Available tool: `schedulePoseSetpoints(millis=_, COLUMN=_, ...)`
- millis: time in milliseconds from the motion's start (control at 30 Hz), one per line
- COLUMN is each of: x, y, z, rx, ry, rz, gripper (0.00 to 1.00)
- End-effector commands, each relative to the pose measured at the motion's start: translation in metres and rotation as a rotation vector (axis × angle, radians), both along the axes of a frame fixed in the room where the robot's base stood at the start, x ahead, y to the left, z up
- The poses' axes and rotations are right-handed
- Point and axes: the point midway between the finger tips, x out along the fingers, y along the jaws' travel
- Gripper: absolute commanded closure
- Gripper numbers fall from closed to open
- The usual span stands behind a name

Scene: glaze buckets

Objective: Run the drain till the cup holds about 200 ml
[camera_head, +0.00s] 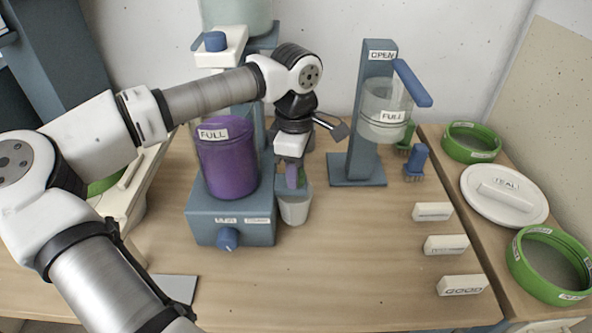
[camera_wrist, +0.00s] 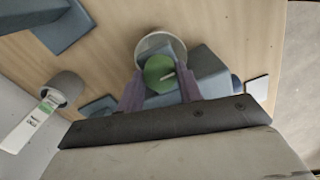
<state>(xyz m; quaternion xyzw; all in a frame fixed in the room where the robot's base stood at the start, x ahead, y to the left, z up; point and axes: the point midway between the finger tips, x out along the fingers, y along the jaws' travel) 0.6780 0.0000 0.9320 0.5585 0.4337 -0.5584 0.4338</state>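A purple bucket (camera_head: 227,165) labelled FULL stands on a blue base (camera_head: 231,215) with a blue front knob (camera_head: 228,238). A small pale cup (camera_head: 295,211) stands on the table at the base's right side. My gripper (camera_head: 292,180) points down just above the cup. In the wrist view its two purple fingers (camera_wrist: 160,88) are apart, one on each side of a round green part (camera_wrist: 158,72). I cannot tell whether they touch it. The cup's rim (camera_wrist: 151,43) shows behind the green part. The cup's fill level is hidden.
Brushes (camera_head: 416,160) and several label blocks (camera_head: 433,211) sit on the right. Green rings (camera_head: 551,264) and a TEAL lid (camera_head: 504,208) lie further right. The table's front middle is clear.

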Motion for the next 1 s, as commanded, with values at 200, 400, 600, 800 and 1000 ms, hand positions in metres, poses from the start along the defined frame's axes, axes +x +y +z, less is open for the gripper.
schedulePoseSetpoints(millis=200, x=0.0, y=0.0, z=0.0001, rx=0.0, ry=0.0, rz=0.0, gripper=0.84)
schedulePoseSetpoints(millis=400, x=0.0, y=0.0, z=0.0001, rx=0.0, ry=0.0, rz=0.0, gripper=0.84)
schedulePoseSetpoints(millis=600, x=0.0002, y=0.0003, z=-0.0027, rx=0.002, ry=-0.001, rz=0.086, gripper=0.84)
schedulePoseSetpoints(millis=800, x=0.0003, y=0.0004, z=-0.0016, rx=0.001, ry=-0.001, rz=0.287, gripper=0.84)
schedulePoseSetpoints(millis=1000, x=0.0, y=0.0002, z=0.0003, rx=0.0, ry=0.0, rz=0.317, gripper=0.84)
